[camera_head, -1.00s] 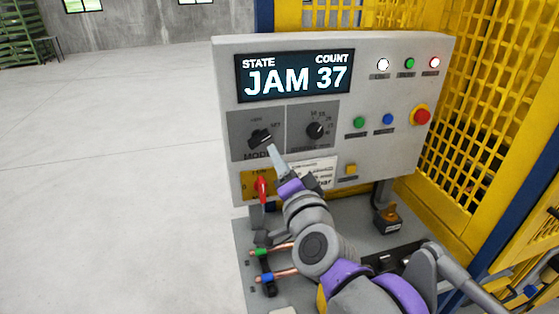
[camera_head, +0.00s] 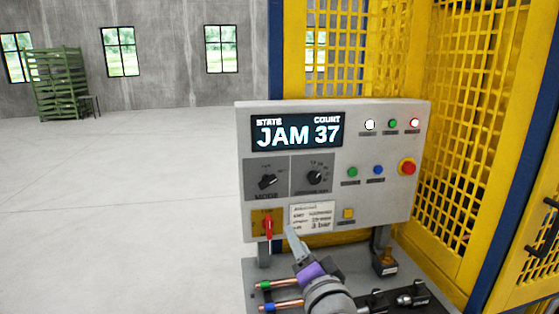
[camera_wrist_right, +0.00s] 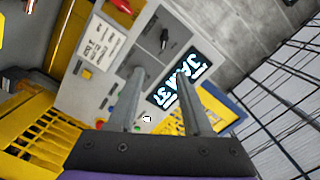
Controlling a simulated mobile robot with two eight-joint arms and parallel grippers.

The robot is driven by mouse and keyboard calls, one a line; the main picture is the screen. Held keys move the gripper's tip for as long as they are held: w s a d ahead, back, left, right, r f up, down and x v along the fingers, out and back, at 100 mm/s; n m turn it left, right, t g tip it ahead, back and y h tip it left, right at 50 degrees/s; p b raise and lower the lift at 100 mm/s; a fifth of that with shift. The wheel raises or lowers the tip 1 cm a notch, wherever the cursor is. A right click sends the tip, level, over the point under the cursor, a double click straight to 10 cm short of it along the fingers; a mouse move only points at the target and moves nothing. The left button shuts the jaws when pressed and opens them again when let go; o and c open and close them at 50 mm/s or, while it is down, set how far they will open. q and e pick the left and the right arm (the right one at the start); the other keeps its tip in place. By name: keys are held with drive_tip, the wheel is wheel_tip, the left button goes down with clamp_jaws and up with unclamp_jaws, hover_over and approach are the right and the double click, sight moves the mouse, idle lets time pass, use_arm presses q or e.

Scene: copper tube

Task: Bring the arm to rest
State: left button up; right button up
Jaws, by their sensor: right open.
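My right gripper (camera_head: 292,240) is in front of the lower part of the grey control panel (camera_head: 340,222), beside the white label plate. In the right wrist view its two fingers (camera_wrist_right: 157,90) stand apart with nothing between them, and the panel lies beyond them. The mode knob (camera_head: 268,182) is above and left of the gripper, apart from it. The display (camera_head: 297,132) reads JAM 37. The red lever (camera_head: 268,227) hangs on its yellow plate to the left. My left gripper is not in view.
Below the panel, copper tubes (camera_head: 280,306) with green and blue ends lie near my arm. A small orange-topped switch (camera_head: 386,262) stands to the right. Yellow mesh fencing (camera_head: 470,130) closes off the right and back. The floor (camera_head: 110,220) at left is clear.

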drive_tip(key=s+d+f+n+g, duration=0.2)
drive_tip(key=s+f+n+g, duration=0.15)
drive_tip(key=f, duration=0.55)
drive_tip(key=s+d+f+n+g, duration=0.2)
drive_tip(key=s+f+n+g, duration=0.15)
drive_tip(key=f, duration=0.55)
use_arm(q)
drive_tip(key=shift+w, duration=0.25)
use_arm(e)
drive_tip(key=s+d+f+n+g+h, duration=0.1)
drive_tip(key=s+d+f+g+h, duration=0.1)
drive_tip(key=s+d+f, duration=0.3)
drive_tip(key=s+d+f+g+h, duration=0.2)
drive_tip(key=s+d+f, duration=0.3)
drive_tip(key=s+f, duration=0.3)
drive_tip(key=shift+s+f+n+g, duration=0.3)
drive_tip(key=shift+f+n, duration=0.1)
drive_tip(key=shift+f, duration=0.3)
